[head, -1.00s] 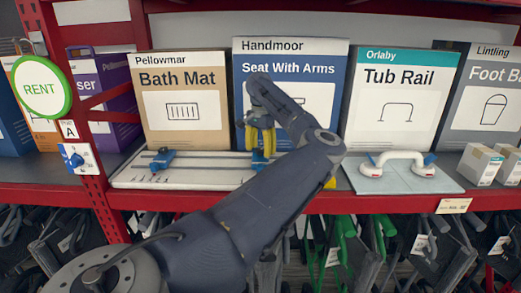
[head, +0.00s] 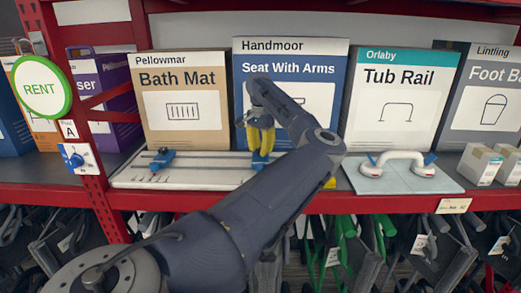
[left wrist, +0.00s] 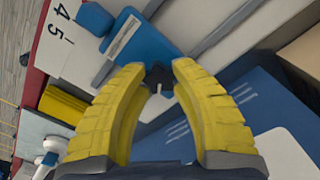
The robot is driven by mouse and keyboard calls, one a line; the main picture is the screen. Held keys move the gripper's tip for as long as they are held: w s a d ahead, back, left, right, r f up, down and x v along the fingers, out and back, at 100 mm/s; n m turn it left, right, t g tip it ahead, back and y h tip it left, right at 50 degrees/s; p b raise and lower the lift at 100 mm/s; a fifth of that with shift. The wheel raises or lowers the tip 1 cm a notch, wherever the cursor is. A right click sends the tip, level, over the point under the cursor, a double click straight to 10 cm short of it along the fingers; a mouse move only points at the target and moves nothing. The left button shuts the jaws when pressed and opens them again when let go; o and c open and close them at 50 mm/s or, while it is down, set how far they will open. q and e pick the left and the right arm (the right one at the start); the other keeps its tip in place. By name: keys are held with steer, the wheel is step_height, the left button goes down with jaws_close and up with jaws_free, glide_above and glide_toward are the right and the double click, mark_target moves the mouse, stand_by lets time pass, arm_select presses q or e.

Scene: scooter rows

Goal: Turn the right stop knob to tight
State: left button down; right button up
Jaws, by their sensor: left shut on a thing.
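The right stop (head: 260,160) is a blue block on the white board (head: 205,182) with grey rails, in front of the Handmoor box. It also shows in the left wrist view (left wrist: 143,42), with a pale strip on it. Its small dark knob (left wrist: 160,76) is between my yellow fingertips, partly hidden by them. My left gripper (head: 261,150) reaches down over this stop and is shut on the knob; it fills the left wrist view (left wrist: 158,70). The other blue stop (head: 161,158) sits at the left of the board. My right gripper is not in view.
A yellow piece (head: 330,183) shows at the board's right end. Right of it, a white-handled tub rail (head: 400,160) lies on a pale plate. Boxes, including Bath Mat (head: 183,125), stand close behind. The red shelf edge (head: 180,202) runs in front.

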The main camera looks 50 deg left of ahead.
arm_select(q)
steer(key=m, duration=0.4)
steer(key=shift+m, duration=0.4)
steer(key=m, duration=0.9)
steer(key=shift+m, duration=2.7)
steer(key=c, duration=0.9)
jaws_free()
steer(key=shift+c, duration=0.2)
step_height(320, 180, up, 12)
